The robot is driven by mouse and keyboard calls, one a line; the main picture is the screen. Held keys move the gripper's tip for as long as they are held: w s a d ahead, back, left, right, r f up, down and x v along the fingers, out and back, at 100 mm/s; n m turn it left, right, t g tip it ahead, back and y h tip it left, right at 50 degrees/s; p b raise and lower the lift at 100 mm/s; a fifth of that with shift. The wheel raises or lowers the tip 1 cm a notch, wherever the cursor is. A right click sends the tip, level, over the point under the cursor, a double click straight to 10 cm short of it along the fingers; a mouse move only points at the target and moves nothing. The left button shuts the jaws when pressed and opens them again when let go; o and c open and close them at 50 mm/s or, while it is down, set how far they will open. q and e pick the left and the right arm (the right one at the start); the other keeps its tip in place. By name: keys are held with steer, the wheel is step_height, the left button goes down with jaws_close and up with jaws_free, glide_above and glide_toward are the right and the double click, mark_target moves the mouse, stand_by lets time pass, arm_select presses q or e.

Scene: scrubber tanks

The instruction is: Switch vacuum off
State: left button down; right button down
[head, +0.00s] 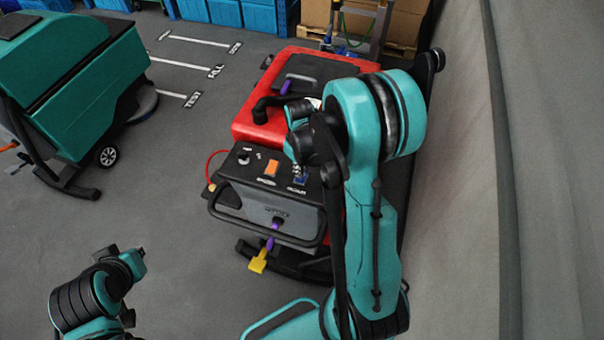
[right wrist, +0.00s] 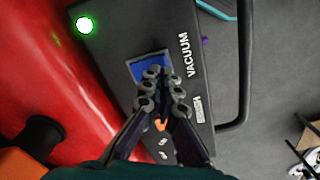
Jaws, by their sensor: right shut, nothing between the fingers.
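The vacuum switch is a blue rocker (right wrist: 148,66) next to the white VACUUM lettering (right wrist: 185,55) on the black control panel (head: 240,190) of a red scrubber (head: 258,128). It also shows as a small blue patch in the head view (head: 300,178). My right gripper (right wrist: 162,75) is shut and empty, its fingertips over the near edge of the switch and partly covering it. I cannot tell if they touch it. The same gripper shows above the panel in the head view (head: 298,168). My left gripper is at the lower left, its fingers unclear.
An orange switch (head: 271,168) sits left of the blue one. A green light (right wrist: 85,25) glows on the panel. A black bar (head: 270,232) runs along the panel's front. A teal machine (head: 75,85) stands at left; the wall (head: 545,170) is close on the right.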

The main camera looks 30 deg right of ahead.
steer(key=shift+f+b, duration=1.05)
stand_by(0.9)
steer(key=shift+r, duration=0.1)
steer(key=shift+r+p, duration=2.25)
steer(key=shift+r, duration=1.2)
steer(key=s+a+f+m+t+b, duration=0.2)
steer(key=s+a+f+t+b, duration=0.5)
steer(key=b, duration=2)
steer(key=s+a+f, duration=0.3)
steer(key=s+f, duration=0.1)
steer(key=f, duration=0.1)
steer(key=shift+a+f+b, duration=0.3)
